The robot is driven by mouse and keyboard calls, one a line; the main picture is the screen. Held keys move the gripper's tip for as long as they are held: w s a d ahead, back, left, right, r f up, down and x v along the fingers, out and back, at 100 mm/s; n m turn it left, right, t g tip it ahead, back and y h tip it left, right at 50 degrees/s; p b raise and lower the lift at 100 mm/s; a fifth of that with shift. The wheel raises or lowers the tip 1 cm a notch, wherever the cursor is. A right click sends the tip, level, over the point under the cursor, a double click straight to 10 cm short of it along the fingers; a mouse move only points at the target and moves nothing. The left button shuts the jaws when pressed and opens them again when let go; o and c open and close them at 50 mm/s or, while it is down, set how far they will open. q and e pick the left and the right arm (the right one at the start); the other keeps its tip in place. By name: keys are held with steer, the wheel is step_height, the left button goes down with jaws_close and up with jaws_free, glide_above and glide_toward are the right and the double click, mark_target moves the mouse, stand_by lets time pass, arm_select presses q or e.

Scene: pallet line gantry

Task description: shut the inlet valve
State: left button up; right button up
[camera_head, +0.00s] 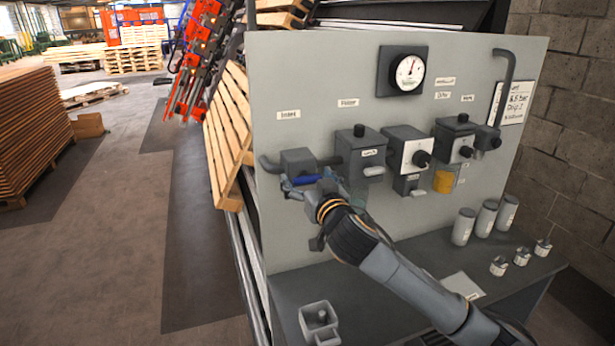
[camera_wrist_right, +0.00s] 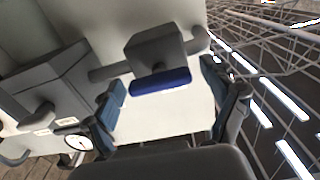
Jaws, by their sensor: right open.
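The inlet valve is a dark grey block (camera_head: 298,161) at the left end of the grey panel, on a horizontal pipe, below a small label. Its blue handle (camera_head: 309,180) lies roughly horizontal, about along the pipe. In the right wrist view, the block (camera_wrist_right: 155,53) and blue handle (camera_wrist_right: 160,81) sit ahead of the fingers. My right gripper (camera_head: 308,187) is at the handle. In the wrist view its open fingers (camera_wrist_right: 165,88) stand apart, one on each side of the handle's ends, with visible gaps. My left gripper is out of view.
The panel (camera_head: 300,75) also carries a filter block (camera_head: 360,150), regulator (camera_head: 408,150), amber-bowled unit (camera_head: 455,138) and gauge (camera_head: 402,70). A bench (camera_head: 390,290) below holds cylinders, small fittings and a grey holder (camera_head: 319,322). Pallets (camera_head: 228,130) lean at the panel's left.

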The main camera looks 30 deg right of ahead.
steer(key=c, duration=1.2)
steer(key=shift+o, duration=0.2)
steer(key=shift+n, duration=0.3)
steer(key=n+p, duration=0.2)
steer(key=n, duration=0.2)
steer(key=shift+r, duration=0.1)
steer(key=n+p, duration=0.2)
steer(key=n, duration=0.3)
steer(key=shift+a, duration=0.1)
steer(key=n+p, duration=0.2)
steer(key=n, duration=0.3)
steer(key=shift+p, duration=0.35)
steer(key=shift+f+n+p, duration=0.2)
steer(key=shift+n+p, duration=0.45)
steer(key=shift+n, duration=1.05)
steer(key=shift+f, duration=0.1)
